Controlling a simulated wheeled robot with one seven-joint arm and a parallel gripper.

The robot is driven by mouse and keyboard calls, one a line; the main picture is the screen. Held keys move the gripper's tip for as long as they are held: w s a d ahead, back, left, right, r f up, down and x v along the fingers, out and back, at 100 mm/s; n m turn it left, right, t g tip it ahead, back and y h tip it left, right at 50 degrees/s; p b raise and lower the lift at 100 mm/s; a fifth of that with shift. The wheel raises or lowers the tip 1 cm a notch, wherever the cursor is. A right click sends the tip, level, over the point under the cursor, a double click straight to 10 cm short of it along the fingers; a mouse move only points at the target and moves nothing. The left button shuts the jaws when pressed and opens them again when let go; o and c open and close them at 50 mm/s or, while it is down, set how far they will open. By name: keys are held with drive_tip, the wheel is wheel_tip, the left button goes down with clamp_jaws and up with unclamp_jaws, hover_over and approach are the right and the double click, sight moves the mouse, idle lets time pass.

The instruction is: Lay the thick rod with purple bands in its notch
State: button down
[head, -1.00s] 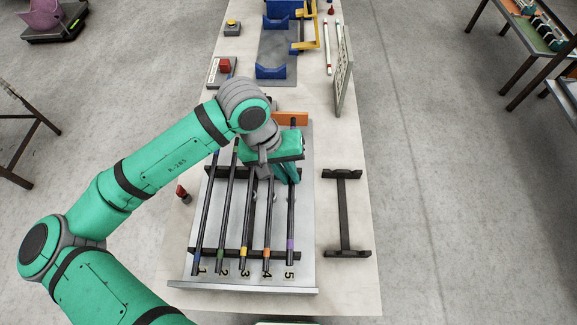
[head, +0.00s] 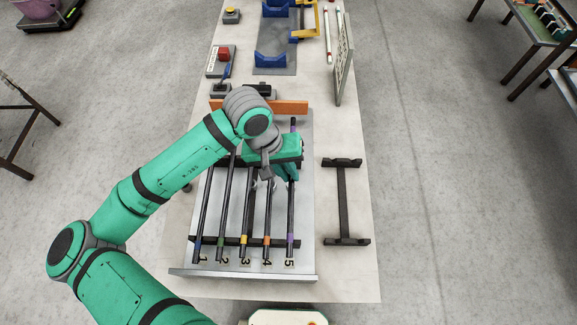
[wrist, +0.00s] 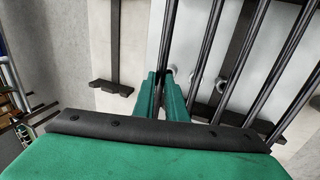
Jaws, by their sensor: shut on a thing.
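The thick dark rod with purple bands (head: 291,208) runs lengthwise on the right side of the notched rack (head: 204,240), in line with the label 5. It shows between my fingers in the wrist view (wrist: 166,42). My gripper (head: 287,172) is shut on this rod near its far half, and the hand covers part of it. The gripper's green fingers also show in the wrist view (wrist: 160,95). The rod's near end lies over the rack's near crossbar. I cannot tell whether the rod rests down in the notch or hangs just above it.
Several thinner rods with blue, green, yellow and orange bands lie to the left, including the orange-banded rod (head: 267,212). A dark H-shaped stand (head: 344,205) is to the right. An orange bar (head: 285,106) and blue cradles (head: 271,59) are beyond.

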drive_tip(key=shift+f, duration=1.8)
drive_tip(key=c, duration=1.7)
unclamp_jaws()
drive_tip(key=shift+w, duration=0.1)
drive_tip(key=shift+a, duration=0.1)
drive_tip(key=v, duration=1.1)
drive_tip(key=shift+f, duration=0.1)
